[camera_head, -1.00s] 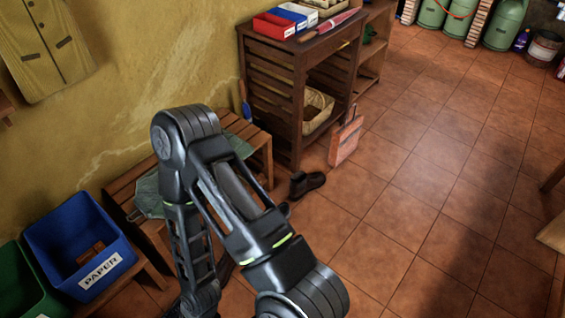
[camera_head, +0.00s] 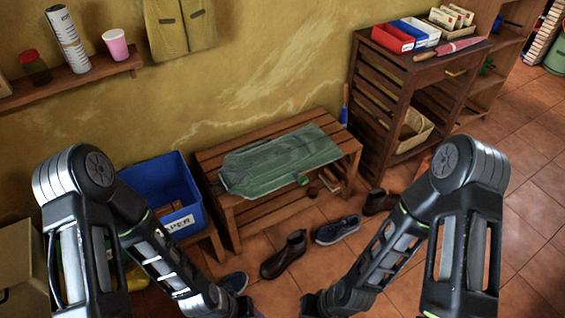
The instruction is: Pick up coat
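An olive-tan garment with buttons and pockets, which looks like a coat or vest (camera_head: 180,28), hangs flat on the yellow wall at the top. Its upper part is cut off by the picture edge. A grey-green folded cloth item (camera_head: 280,158) lies flat on the slatted wooden bench (camera_head: 208,158); I cannot tell if it is also a coat. Both my arms reach down in front of the bench toward the bottom edge, well apart from both garments. My grippers are beyond or hidden at the bottom edge.
A blue paper bin (camera_head: 160,172) stands left of the bench. Several shoes, including a brown boot (camera_head: 284,254), lie on the floor before it. A wall shelf (camera_head: 80,82) holds a pink cup (camera_head: 116,44). A dark wooden cabinet (camera_head: 385,85) stands right; tiled floor is open beyond.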

